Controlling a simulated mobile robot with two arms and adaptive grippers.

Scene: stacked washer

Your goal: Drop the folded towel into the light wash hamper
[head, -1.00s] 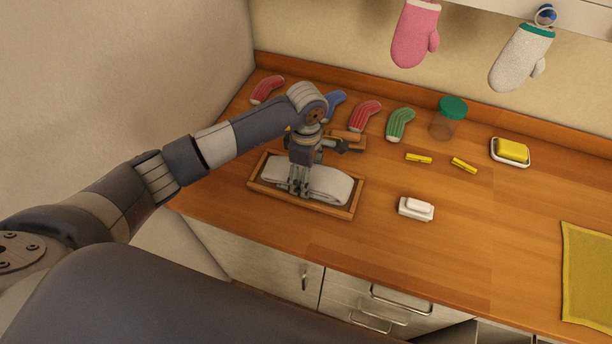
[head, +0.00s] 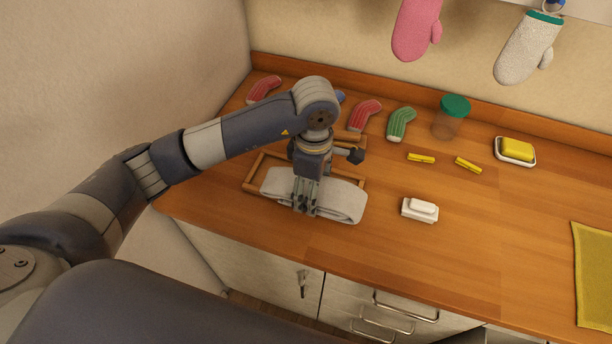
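The folded towel (head: 342,201) is a light grey roll-like bundle in the head view. It is above the wooden tray (head: 251,178), covering much of it and overlapping its front edge. My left gripper (head: 304,211) points down with its fingers closed on the towel's near side. The towel appears lifted clear of the tray. My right gripper is not in view. No light wash hamper shows in the picture.
On the wooden counter (head: 450,240) stand a white soap dish (head: 420,209), yellow clothespins (head: 421,158), a green-lidded jar (head: 450,118), a yellow sponge in a dish (head: 516,150) and several socks (head: 401,124). Mittens (head: 528,48) hang above. A yellow cloth (head: 594,275) lies right.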

